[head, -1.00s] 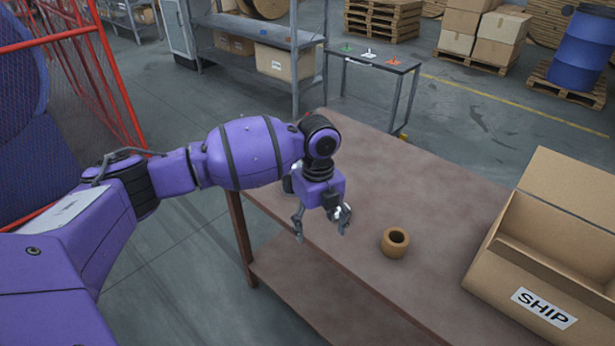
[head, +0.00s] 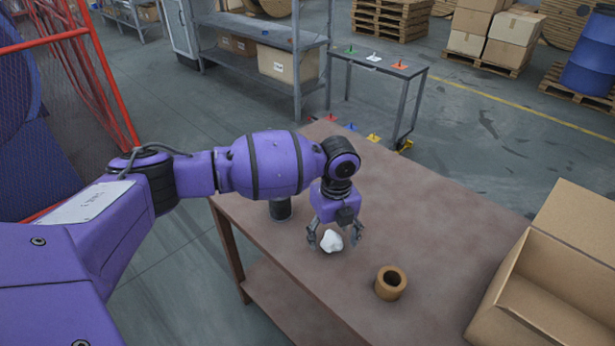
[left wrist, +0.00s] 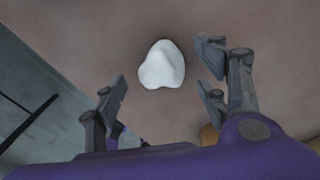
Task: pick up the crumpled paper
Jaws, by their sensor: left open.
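The crumpled paper (head: 331,241) is a small white lump on the brown table (head: 420,210), under my left gripper in the head view. In the left wrist view the paper (left wrist: 162,65) lies beyond the fingertips, roughly between the lines of the two fingers. My left gripper (head: 333,238) is open and empty, pointing down over the paper; its spread fingers (left wrist: 165,88) also show in the left wrist view. I cannot tell whether a finger touches the paper. My right gripper is not in view.
A brown hollow ring-shaped piece (head: 390,282) stands right of the paper. A dark cylinder (head: 281,208) stands behind left of my gripper. An open cardboard box (head: 555,290) is at the right. Small coloured items (head: 351,127) lie at the far edge. The table's middle is clear.

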